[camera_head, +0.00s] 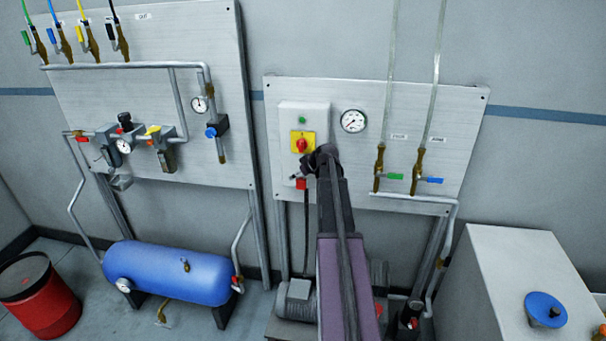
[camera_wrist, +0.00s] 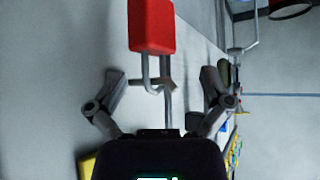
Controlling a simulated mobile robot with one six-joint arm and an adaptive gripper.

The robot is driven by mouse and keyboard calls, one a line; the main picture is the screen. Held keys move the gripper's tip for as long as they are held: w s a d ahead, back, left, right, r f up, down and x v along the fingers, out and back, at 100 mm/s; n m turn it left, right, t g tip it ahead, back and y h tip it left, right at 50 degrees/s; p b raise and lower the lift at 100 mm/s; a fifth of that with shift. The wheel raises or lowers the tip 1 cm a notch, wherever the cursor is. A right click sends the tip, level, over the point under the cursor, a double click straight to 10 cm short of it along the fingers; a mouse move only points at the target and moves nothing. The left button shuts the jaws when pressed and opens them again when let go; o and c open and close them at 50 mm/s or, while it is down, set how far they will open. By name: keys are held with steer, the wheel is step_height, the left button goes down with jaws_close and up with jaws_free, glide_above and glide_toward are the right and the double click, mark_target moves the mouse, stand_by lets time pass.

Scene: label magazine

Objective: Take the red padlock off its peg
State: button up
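The red padlock (camera_head: 301,183) hangs on the grey panel (camera_head: 262,150) just below the yellow and red switch (camera_head: 302,143). In the wrist view the padlock's red body (camera_wrist: 151,27) is at the top, with its grey metal shackle (camera_wrist: 168,105) reaching down toward my gripper. A small grey peg (camera_wrist: 151,87) appears to cross at the shackle. My gripper (camera_wrist: 165,82) is open, one finger on each side of the shackle with a gap to both. In the head view my arm partly hides the area around the padlock.
A pressure gauge (camera_head: 353,121) and two valves with green (camera_head: 394,176) and blue (camera_head: 432,180) handles are right of the switch. A blue tank (camera_head: 170,272) and red drum (camera_head: 42,297) stand left. A pale cabinet (camera_head: 505,280) stands right.

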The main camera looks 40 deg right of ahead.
steer(key=shift+a, duration=0.15)
steer(key=c, duration=0.6)
steer(key=shift+o, duration=0.2)
steer(key=shift+a, duration=0.1)
steer(key=o, duration=0.6)
steer(key=shift+c, duration=0.2)
steer(key=shift+r, duration=0.15)
steer(key=shift+p+v, duration=0.9)
steer(key=shift+v, duration=0.05)
steer(key=p+v, duration=0.8)
steer(key=v, duration=0.3)
steer(key=shift+s+d, duration=0.25)
